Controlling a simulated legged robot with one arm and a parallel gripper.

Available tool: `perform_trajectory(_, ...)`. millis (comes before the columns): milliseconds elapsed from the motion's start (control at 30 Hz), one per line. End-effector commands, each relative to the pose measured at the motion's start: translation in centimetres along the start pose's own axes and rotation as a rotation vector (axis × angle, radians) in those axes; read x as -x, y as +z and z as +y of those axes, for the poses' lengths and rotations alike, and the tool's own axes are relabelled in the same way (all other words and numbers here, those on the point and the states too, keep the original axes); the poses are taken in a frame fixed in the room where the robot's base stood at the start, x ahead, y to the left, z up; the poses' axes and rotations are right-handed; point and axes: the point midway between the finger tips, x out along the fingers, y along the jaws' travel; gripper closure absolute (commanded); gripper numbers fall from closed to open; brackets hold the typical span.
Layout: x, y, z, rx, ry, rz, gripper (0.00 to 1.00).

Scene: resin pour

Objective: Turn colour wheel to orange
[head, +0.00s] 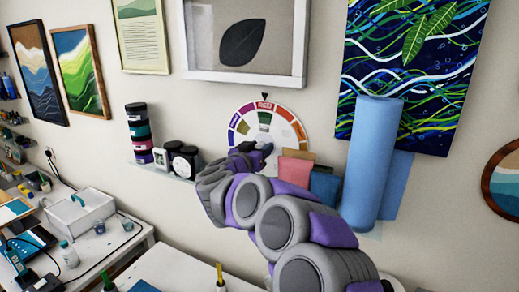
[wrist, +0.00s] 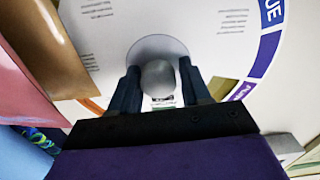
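The round colour wheel (head: 243,125) is on the wall in the head view, with coloured segments around its rim. A red segment is at the top, under a small black pointer (head: 264,96). Orange segments (head: 284,114) lie to the right of red and purple ones to the left. In the wrist view the white face of the wheel (wrist: 215,50) fills much of the picture, with blue and purple rim parts at the right. My gripper (wrist: 160,85) has its two dark fingers on either side of a grey round knob (wrist: 159,78) at the wheel's centre and appears closed on it. My arm hides the wheel's lower part.
Brown and red packets (head: 295,167) stand close to the right of the wheel. A blue roll (head: 371,160) is further right. A framed leaf picture (head: 245,35) hangs above.

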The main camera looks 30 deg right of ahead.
Motion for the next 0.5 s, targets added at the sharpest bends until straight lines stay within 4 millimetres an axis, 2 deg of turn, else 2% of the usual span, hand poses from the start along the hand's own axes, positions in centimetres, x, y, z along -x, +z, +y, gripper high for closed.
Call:
perform_trajectory(33, 0.01, 0.00, -0.01, 0.000, 0.000, 0.000, 0.58)
perform_trajectory(400, -0.01, 0.01, -0.08, 0.000, -0.001, 0.000, 0.94)
perform_trajectory(500, -0.02, 0.02, -0.11, 0.001, -0.001, 0.000, 1.00)
